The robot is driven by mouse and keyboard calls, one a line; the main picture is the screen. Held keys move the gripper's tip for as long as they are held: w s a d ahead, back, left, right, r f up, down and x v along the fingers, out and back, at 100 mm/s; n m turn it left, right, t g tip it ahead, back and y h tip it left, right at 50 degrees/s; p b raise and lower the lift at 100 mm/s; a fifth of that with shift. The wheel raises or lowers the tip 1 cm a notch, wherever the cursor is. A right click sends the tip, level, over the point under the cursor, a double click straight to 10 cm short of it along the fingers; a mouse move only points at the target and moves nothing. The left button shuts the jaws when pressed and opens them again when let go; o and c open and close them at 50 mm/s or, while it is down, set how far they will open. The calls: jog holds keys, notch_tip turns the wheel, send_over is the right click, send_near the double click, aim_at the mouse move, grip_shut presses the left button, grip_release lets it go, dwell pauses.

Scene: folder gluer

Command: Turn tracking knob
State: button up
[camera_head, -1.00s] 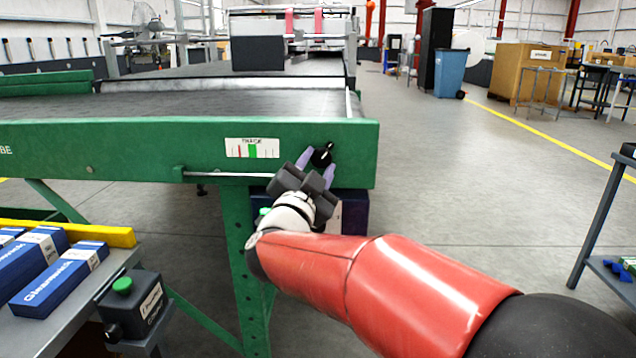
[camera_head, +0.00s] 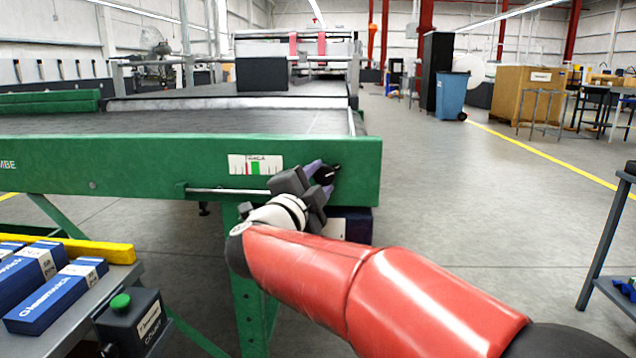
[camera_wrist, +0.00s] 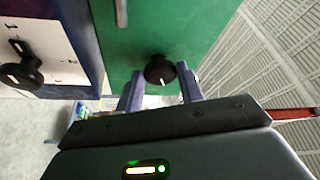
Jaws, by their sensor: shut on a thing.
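The tracking knob (camera_head: 327,174) is a small black knob on the green end beam of the conveyor, to the right of a white scale (camera_head: 255,165) with red and green marks. In the wrist view the knob (camera_wrist: 160,71) is black and round with a white pointer line. My gripper (camera_head: 319,173) reaches it from the front, with its two purple fingers on either side of the knob. In the wrist view my gripper (camera_wrist: 160,84) is shut on the knob. The fingers partly hide the knob's sides.
A second black knob (camera_wrist: 22,74) sits on a white panel at the left of the wrist view. A bench at lower left holds blue cartons (camera_head: 55,298) and a box with a green button (camera_head: 121,302). A grey rack (camera_head: 612,240) stands at right. The floor between is clear.

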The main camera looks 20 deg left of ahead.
jog(key=o, duration=1)
jog(key=shift+c, duration=0.2)
jog(key=shift+s, duration=0.1)
jog(key=s+a+f, duration=0.1)
jog(key=s, duration=0.6)
jog(key=shift+s+f, duration=0.15)
jog(key=shift+s, duration=0.1)
jog(key=w+d+r+n+g+y+p, duration=0.1)
jog(key=d+r+n+g+y+p, duration=0.35)
jog(key=d+n+y, duration=0.6)
jog(key=s+d+f+n+g+h+p, duration=0.1)
jog(key=s+d+f+g+h+p, duration=0.1)
jog(key=s+d+f, duration=0.3)
jog(key=s+d+f+n+g+h+p, duration=0.2)
jog(key=s+d, duration=0.6)
jog(key=d, duration=0.4)
jog(key=s+d+f+n+g+h+p, duration=0.1)
jog(key=s+d+f+g+h+p, duration=0.1)
jog(key=s+d+f+g+h, duration=0.2)
jog(key=s+d+f+g, duration=0.1)
jog(key=s+d+f, duration=0.2)
jog(key=d+f, duration=0.1)
jog(key=shift+s+d+f, duration=0.15)
jog(key=shift+s+d, duration=0.1)
jog(key=shift+d, duration=0.05)
